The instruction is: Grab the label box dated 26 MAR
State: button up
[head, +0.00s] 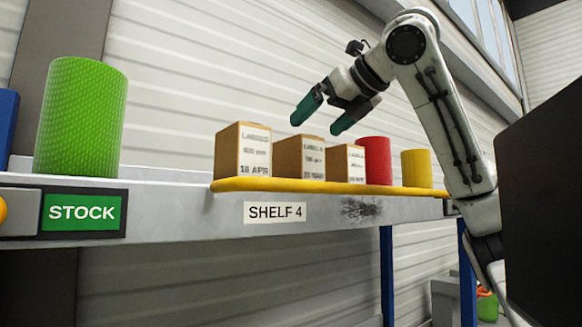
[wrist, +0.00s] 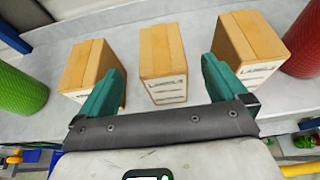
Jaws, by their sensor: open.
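Three brown label boxes stand in a row on the shelf. The left box (head: 230,155) reads 10 APR in the head view. The middle box (head: 290,158) and the right box (head: 336,164) each show a MAR date, but the day numbers are too blurred to tell which is 26. My gripper (head: 317,126), with green fingers, is open and empty above the boxes. In the wrist view, the middle box (wrist: 163,55) lies between the fingers (wrist: 162,66), the left box (wrist: 88,66) is partly behind the left finger, and the right box (wrist: 250,40) is beyond the right finger.
A red cylinder (head: 376,160) stands close beside the right box, with a yellow cylinder (head: 416,168) farther right. A large green cylinder (head: 82,118) stands at the left. A yellow rail (head: 250,186) runs along the shelf's front edge. Narrow gaps separate the boxes.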

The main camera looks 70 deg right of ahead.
aim_at(310, 136)
jog(key=x, duration=0.4)
jog(key=shift+r+p, duration=0.1)
jog(key=shift+p, duration=0.25)
jog(key=shift+f+p+x, duration=0.15)
jog(key=shift+p+x, duration=0.35)
jog(key=shift+x, duration=0.75)
jog(key=shift+f+p+x, duration=0.15)
jog(key=shift+p+x, duration=0.35)
jog(key=shift+x, duration=0.7)
jog(key=shift+s, duration=0.15)
jog(key=c, duration=1.3)
jog(key=shift+r, duration=0.15)
